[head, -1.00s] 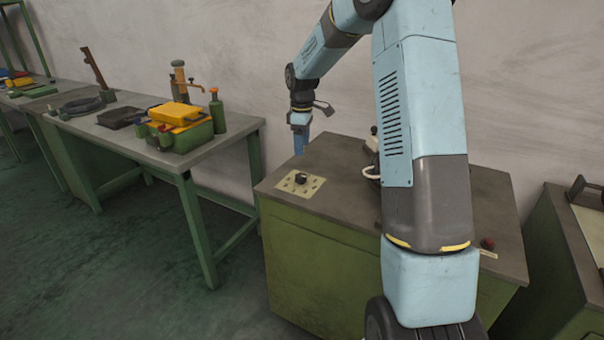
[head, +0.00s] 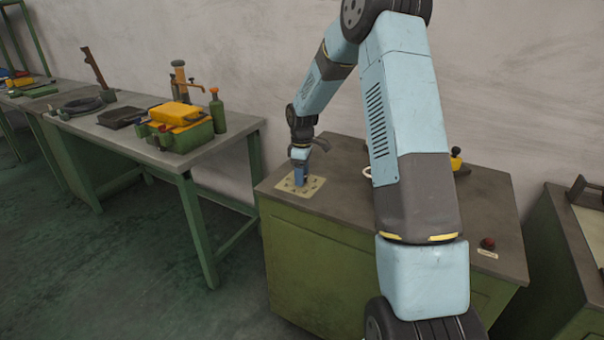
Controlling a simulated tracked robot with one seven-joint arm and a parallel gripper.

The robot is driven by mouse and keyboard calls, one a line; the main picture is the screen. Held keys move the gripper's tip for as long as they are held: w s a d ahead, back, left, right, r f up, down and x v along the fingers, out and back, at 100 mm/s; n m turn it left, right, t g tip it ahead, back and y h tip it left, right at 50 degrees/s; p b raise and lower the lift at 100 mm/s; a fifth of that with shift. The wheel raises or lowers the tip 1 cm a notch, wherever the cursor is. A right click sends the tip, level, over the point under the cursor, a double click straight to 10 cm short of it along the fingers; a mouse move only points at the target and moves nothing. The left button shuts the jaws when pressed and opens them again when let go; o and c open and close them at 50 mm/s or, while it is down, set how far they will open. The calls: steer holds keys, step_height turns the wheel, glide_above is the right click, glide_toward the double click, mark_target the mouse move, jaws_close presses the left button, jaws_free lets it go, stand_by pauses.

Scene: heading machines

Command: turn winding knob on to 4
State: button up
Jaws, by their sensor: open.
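The knob's pale dial plate (head: 312,190) with dark marks lies flat on the top of the green cabinet, at its left end. My gripper (head: 300,182) points down over the middle of this plate, with its blue fingers where the dark knob sits. The knob is hidden behind the fingers, so I cannot tell whether they touch it or which mark it points to. The jaws are open. The numbers on the plate are too small to read.
The green cabinet (head: 320,255) also carries a red button (head: 488,243) and a yellow part with a black knob (head: 456,158). My arm hides the middle of its top. A workbench (head: 160,155) on the left holds a green and yellow toolbox (head: 180,125).

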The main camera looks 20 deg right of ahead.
steer(key=shift+c, duration=0.5)
steer(key=c, duration=1)
steer(key=shift+o, duration=0.2)
steer(key=shift+m, duration=0.4)
steer(key=m, duration=0.3)
steer(key=shift+a+m, duration=0.1)
steer(key=shift+m, duration=0.3)
steer(key=m, duration=0.4)
steer(key=shift+s+m, duration=0.1)
steer(key=shift+m, duration=0.2)
steer(key=m, duration=0.4)
steer(key=shift+a+m, duration=0.1)
steer(key=shift+m, duration=2.1)
